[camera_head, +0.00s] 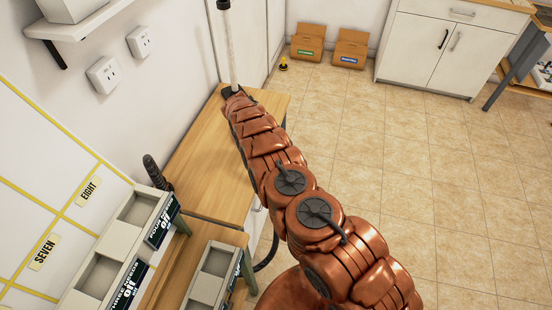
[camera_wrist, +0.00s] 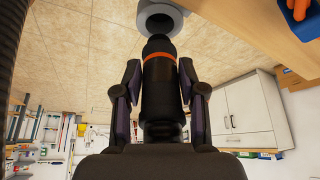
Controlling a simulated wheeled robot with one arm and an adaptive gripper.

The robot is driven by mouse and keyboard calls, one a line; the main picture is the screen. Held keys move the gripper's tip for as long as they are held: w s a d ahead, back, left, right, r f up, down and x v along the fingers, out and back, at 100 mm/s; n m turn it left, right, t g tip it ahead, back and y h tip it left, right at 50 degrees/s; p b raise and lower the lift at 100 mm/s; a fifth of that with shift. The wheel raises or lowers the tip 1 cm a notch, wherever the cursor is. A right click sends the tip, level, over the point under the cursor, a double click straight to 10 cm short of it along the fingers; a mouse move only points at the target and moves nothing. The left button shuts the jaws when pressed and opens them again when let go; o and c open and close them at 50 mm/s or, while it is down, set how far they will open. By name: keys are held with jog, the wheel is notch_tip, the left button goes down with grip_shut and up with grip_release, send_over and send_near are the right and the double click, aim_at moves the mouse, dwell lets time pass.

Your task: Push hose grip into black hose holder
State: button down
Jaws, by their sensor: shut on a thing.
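In the wrist view my gripper (camera_wrist: 160,90) is shut on the hose grip (camera_wrist: 159,80), a black cylinder with an orange band. The grip's narrower black end points up the picture toward a grey ring with a dark opening (camera_wrist: 160,17), which seems to be the hose holder. The end overlaps the ring's lower edge in the picture; I cannot tell whether it is inside or just in front. In the head view my gripper (camera_head: 234,92) is small and dark at the far end of the arm, over the wooden table, and the grip cannot be made out.
A wooden table (camera_head: 200,160) stands along the left wall, with grey bins (camera_head: 125,235) nearer me. A pale pole (camera_head: 229,45) rises by my gripper. A black ribbed hose (camera_wrist: 12,45) runs down the wrist view's left edge. The tiled floor (camera_head: 420,160) at right is clear.

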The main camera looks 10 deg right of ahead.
jog(key=shift+w+r+y+b, duration=0.1)
jog(key=shift+y+b, duration=0.55)
jog(key=shift+b, duration=0.3)
jog(key=shift+w+r+y+b, duration=0.1)
jog(key=shift+y+b, duration=0.55)
jog(key=shift+b, duration=0.3)
jog(key=shift+a+r, duration=0.1)
jog(key=shift+s+r, duration=0.1)
jog(key=shift+s, duration=0.05)
dwell(0.4)
jog(key=shift+f+b, duration=1.3)
jog(key=shift+f, duration=0.6)
dwell(1.6)
jog(key=c, duration=0.6)
grip_release()
jog(key=v, duration=1.2)
jog(key=shift+d+r, duration=0.1)
jog(key=shift+d, duration=0.15)
